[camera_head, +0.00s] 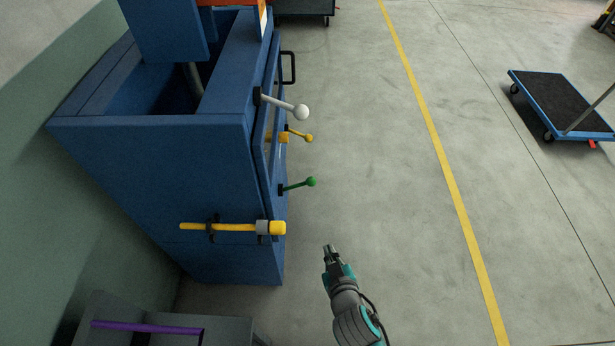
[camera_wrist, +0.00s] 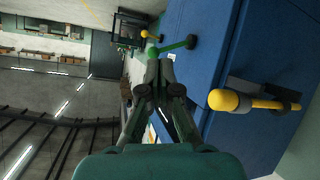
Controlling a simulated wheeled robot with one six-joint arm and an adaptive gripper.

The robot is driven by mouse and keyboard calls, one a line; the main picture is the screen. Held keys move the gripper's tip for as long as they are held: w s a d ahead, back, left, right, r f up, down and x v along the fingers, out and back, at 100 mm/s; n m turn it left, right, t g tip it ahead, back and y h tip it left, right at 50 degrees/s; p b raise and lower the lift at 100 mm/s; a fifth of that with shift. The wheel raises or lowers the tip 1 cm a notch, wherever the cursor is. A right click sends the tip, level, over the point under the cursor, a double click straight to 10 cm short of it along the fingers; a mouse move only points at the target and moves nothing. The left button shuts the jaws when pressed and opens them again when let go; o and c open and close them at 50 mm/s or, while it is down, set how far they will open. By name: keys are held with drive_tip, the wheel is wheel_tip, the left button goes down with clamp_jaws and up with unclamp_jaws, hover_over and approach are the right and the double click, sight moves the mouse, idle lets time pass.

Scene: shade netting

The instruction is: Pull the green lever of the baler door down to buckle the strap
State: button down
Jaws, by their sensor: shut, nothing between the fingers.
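The blue baler (camera_head: 165,170) stands at the left in the head view. Its green lever (camera_head: 299,184) sticks out to the right from the door side, ending in a green ball. In the wrist view the green lever (camera_wrist: 180,46) shows just beyond the fingertips, its ball partly behind them. My gripper (camera_head: 329,247) is shut and empty, below and to the right of the green lever in the head view, with a gap between them there. In the wrist view my gripper (camera_wrist: 160,62) points toward the lever's ball; I cannot tell whether they touch. No strap can be made out.
A white-knobbed lever (camera_head: 285,106) and a yellow lever (camera_head: 299,134) stick out beyond the green one. A yellow bar (camera_head: 235,227) crosses the baler's near side; its rounded end (camera_wrist: 224,100) is close right in the wrist view. Open floor lies to the right, with a cart (camera_head: 560,100).

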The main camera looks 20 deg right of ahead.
drive_tip(key=w+a+r+m+h, duration=0.2)
drive_tip(key=w+r, duration=0.3)
drive_tip(key=w, duration=0.4)
drive_tip(key=w+a+r+m+h, duration=0.15)
drive_tip(key=w+r, duration=0.25)
drive_tip(key=w, duration=0.4)
hover_over(308, 184)
wheel_tip(308, 184, down, 6)
drive_tip(key=shift+f+g+h, duration=0.25)
drive_tip(key=shift+f+g, duration=0.05)
drive_tip(key=shift+f, duration=0.45)
